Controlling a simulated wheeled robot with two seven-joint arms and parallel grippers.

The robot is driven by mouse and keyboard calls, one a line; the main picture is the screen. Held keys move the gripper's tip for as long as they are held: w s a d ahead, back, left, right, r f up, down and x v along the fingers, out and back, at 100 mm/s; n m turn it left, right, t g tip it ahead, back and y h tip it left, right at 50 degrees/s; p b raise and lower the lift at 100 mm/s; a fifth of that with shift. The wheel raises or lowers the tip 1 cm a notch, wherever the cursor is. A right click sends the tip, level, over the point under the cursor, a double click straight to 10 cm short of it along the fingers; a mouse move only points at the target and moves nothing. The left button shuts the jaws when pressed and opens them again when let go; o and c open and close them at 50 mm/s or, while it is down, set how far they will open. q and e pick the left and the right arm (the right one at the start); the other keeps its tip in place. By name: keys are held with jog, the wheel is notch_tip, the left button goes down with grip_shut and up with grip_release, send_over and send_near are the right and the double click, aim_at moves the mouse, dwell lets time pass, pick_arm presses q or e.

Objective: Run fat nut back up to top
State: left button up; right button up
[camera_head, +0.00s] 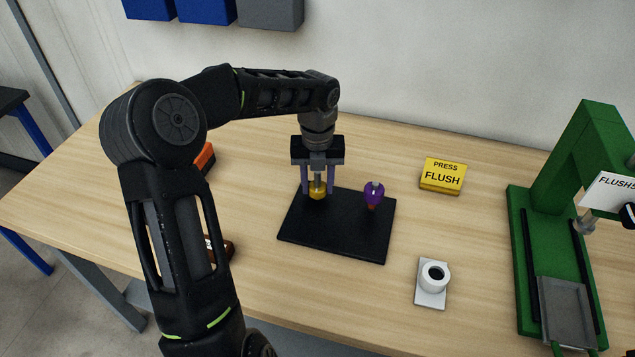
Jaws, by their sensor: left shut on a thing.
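A black plate (345,243) lies on the table and bears two upright pieces. A yellow nut (317,191) sits at the left one, on a grey rod (317,173) that rises between my fingers. My left gripper (318,188) points straight down from above, shut on the yellow nut, one finger on each side. A purple nut (374,194) sits on the right piece, above a short orange-brown part, apart from my gripper. Which nut is the fat one I cannot tell for sure. My right gripper does not show.
A yellow block (442,178) reading "PRESS FLUSH" stands at the back. A white block with a ring (433,277) is at front right. A green press (528,250) stands at far right. Orange pieces lie partly behind my left arm. The table between plate and press is mostly clear.

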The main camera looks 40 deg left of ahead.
pick_arm(q)
grip_shut()
jog(key=shift+n, duration=0.3)
